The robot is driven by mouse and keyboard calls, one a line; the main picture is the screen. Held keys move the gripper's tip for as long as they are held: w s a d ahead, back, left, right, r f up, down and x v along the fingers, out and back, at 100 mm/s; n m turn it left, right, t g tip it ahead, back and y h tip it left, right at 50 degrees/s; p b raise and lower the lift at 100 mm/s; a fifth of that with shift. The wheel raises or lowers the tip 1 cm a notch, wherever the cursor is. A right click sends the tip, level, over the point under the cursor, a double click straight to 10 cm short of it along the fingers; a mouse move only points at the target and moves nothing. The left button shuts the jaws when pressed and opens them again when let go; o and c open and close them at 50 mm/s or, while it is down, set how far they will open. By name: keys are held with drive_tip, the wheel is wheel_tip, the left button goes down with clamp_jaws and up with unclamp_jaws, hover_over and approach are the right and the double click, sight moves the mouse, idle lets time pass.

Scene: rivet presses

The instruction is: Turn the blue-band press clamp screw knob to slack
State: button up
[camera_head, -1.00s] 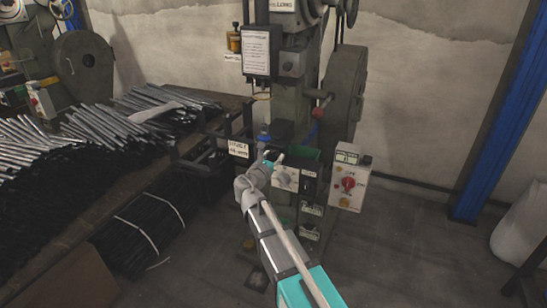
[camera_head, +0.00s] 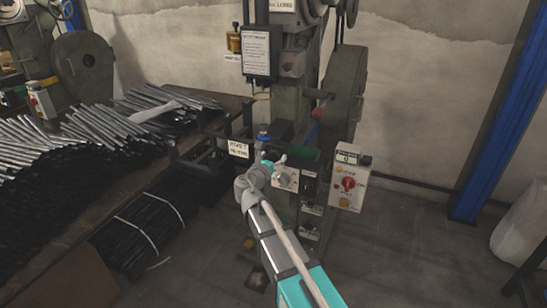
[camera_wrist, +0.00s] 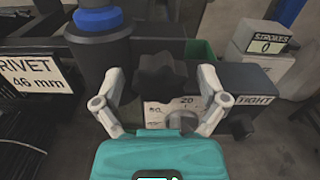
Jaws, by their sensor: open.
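The dark lobed clamp screw knob (camera_wrist: 163,76) shows in the middle of the wrist view. Below it is a pale scale plate (camera_wrist: 158,112) with a "20" mark, a grey pointer-like part and a "TIGHT" label at right. The blue band (camera_wrist: 98,18) wraps a dark cylinder at upper left; it also shows in the head view (camera_head: 263,137). My gripper (camera_wrist: 159,80) is open, with one finger on each side of the knob and gaps between. In the head view my gripper (camera_head: 274,164) is at the press front, and the knob cannot be made out there.
The press (camera_head: 291,100) stands against the wall. A control box (camera_head: 349,185) with a red knob and a counter reading 0 is to the right. A "RIVET 46 mm" sign (camera_wrist: 35,75) is at left. A bench with piled metal rods (camera_head: 110,130) fills the left side.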

drive_tip(key=v, duration=1.2)
idle(0.5)
drive_tip(key=s+d+f+m+g+h, duration=0.1)
drive_tip(key=d+f+m+g, duration=0.35)
drive_tip(key=d+m, duration=0.35)
drive_tip(key=s+d+f+m+g+h, duration=0.1)
drive_tip(key=d+f+m+g, duration=0.35)
drive_tip(key=d+m, duration=0.4)
drive_tip(key=s+d+f+m+g+y, duration=0.8)
drive_tip(key=s+d+f+m, duration=0.3)
drive_tip(key=m, duration=0.5)
wheel_tip(320, 180, up, 25)
drive_tip(key=s+p, duration=0.1)
drive_tip(key=p, duration=2.2)
drive_tip(key=shift+s+f+m, duration=0.15)
drive_tip(key=shift+s+m, duration=0.1)
drive_tip(key=shift+m, duration=0.1)
